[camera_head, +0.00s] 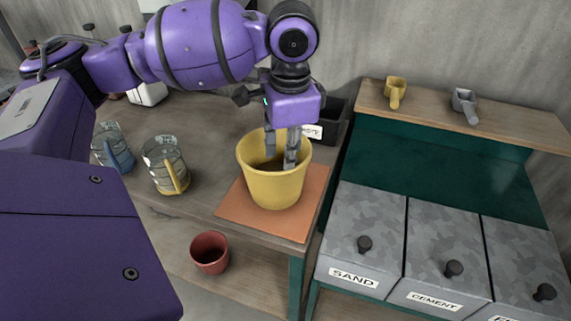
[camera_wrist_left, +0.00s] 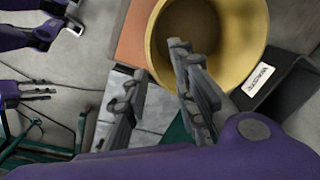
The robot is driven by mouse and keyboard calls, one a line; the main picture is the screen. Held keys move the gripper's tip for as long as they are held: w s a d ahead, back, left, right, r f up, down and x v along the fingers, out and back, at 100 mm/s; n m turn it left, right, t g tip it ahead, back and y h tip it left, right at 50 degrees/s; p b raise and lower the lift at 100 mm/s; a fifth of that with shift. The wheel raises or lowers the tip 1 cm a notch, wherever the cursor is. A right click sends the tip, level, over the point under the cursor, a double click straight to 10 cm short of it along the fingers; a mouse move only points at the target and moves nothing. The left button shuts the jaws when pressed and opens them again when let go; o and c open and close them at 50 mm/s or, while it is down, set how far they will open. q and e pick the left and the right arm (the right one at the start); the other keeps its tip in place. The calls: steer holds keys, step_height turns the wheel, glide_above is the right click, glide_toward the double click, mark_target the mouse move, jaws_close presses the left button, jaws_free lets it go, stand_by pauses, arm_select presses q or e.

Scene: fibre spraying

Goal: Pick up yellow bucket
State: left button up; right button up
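The yellow bucket (camera_head: 272,185) stands upright on an orange-brown mat (camera_head: 236,209) at the table corner, with brown material inside. In the left wrist view the bucket (camera_wrist_left: 257,30) is at the top, cut off by the edge. My left gripper (camera_head: 281,155) points down at the bucket with its fingers apart. I cannot tell whether either touches. Purple parts at the wrist view's left edge may be my right arm.
Two clear measuring jugs, one blue-handled (camera_head: 113,148) and one yellow-handled (camera_head: 166,165), stand left of the bucket. A dark bin (camera_head: 334,118) is close behind it. A red pot (camera_head: 210,252) sits lower down. Labelled grey bins (camera_head: 366,220) and two scoops on a shelf (camera_head: 430,107) are right.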

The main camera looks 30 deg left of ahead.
arm_select(q)
glide_above(282, 188)
step_height(282, 188, down, 5)
steer(key=shift+s+d+f+b, duration=0.2)
steer(key=shift+d+f+b, duration=0.1)
steer(key=shift+f, duration=0.2)
steer(key=shift+w+a+f, duration=0.1)
steer(key=shift+f, duration=0.45)
steer(key=f, duration=0.3)
steer(key=shift+a+f, duration=0.2)
steer(key=shift+f, duration=0.1)
steer(key=shift+w+f, duration=0.1)
steer(key=shift+f, duration=0.15)
steer(key=shift+r, duration=0.1)
jaws_close()
arm_select(e)
steer(key=shift+g, duration=0.3)
steer(key=s, duration=0.1)
steer(key=s+f, duration=0.1)
steer(key=s, duration=0.1)
steer(key=s+d+f, duration=0.1)
steer(key=shift+s+f, duration=0.25)
steer(key=shift+s, duration=0.05)
steer(key=shift+w+r, duration=0.1)
steer(key=shift+w, duration=0.05)
